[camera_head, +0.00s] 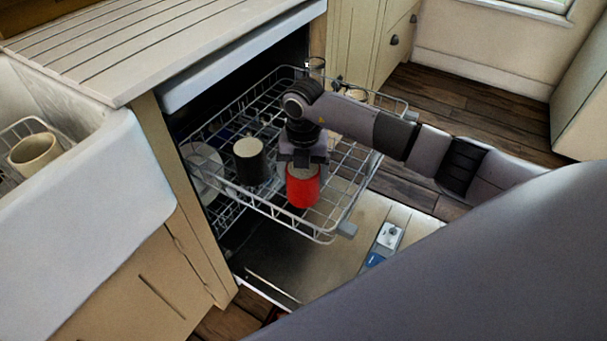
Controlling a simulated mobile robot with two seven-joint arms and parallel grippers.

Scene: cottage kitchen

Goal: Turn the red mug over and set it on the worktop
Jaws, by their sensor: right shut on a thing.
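The red mug (303,189) is in the dishwasher's pulled-out upper rack, near its front right part. A pale round end of the mug faces up, so it looks upside down. My right gripper (302,164) comes down from above and is shut on the mug at its upper edge. The fingertips are partly hidden by the gripper's own body. I cannot tell whether the mug still touches the rack wires. The worktop (150,42) is the pale grooved surface at the upper left. My left gripper is not in view.
The open dishwasher door (330,262) lies below. A cream mug (35,153) sits in the sink at the left. The visible worktop is bare.

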